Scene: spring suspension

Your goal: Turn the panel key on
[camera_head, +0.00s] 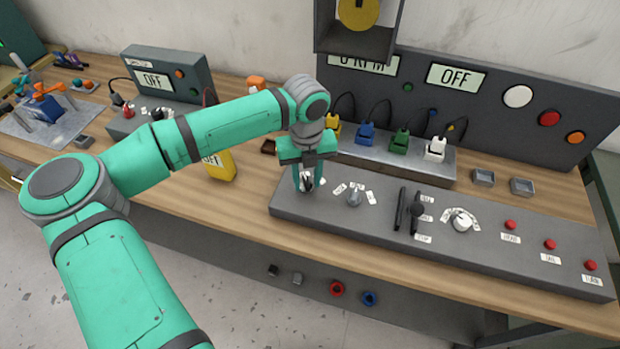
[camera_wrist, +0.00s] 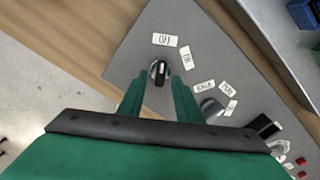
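The panel key (camera_wrist: 158,72) is a small black knob with a white mark, at the left end of the grey control panel (camera_head: 330,218). In the wrist view the labels OFF (camera_wrist: 164,40) and a second one (camera_wrist: 187,58), probably ON, lie beside it. In the head view the key (camera_head: 307,183) is partly hidden by my gripper. My gripper (camera_head: 307,180) points down over the key. In the wrist view its two fingers (camera_wrist: 158,97) are apart, one on each side of the key, with visible gaps. The large display (camera_head: 456,77) reads OFF.
Right of the key on the panel are a grey selector knob (camera_head: 354,197), black levers (camera_head: 409,210), a dial (camera_head: 461,221) and red buttons (camera_head: 550,244). Behind stands a raised ledge (camera_head: 375,150) with coloured plugs. A yellow meter (camera_head: 219,164) stands left of my gripper.

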